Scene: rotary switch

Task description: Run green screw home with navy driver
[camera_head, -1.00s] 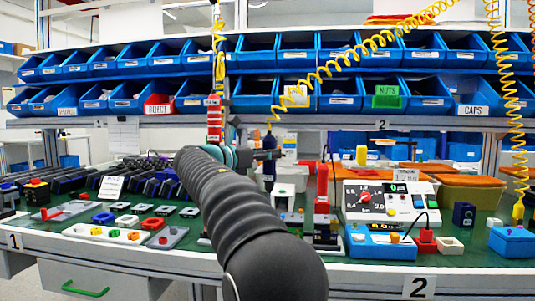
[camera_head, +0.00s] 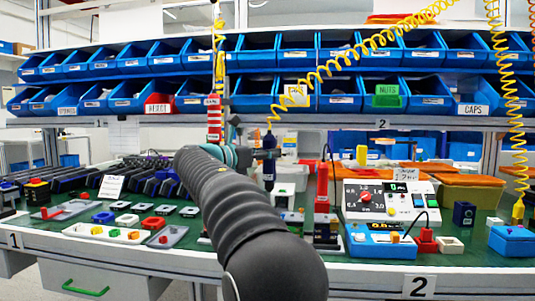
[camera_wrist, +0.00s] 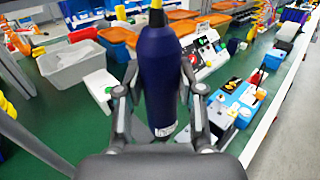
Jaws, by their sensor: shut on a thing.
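The navy driver (camera_head: 268,171) hangs upright from a yellow coiled cord, just right of my arm in the head view. In the wrist view its thick navy body (camera_wrist: 159,72) stands between my fingers. My gripper (camera_wrist: 160,92) is shut on the driver, with one finger on each side of its body. The driver's lower end and bit are hidden in the wrist view. I cannot make out the green screw in either view. My arm covers part of the bench in front of the driver.
A control panel (camera_head: 384,204) with a red dial stands right of the driver, behind a blue box (camera_head: 381,245). A red-and-grey stand (camera_head: 322,210) is close to the driver's right. Trays of parts (camera_head: 108,234) lie at the left. Blue bins fill the shelves above.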

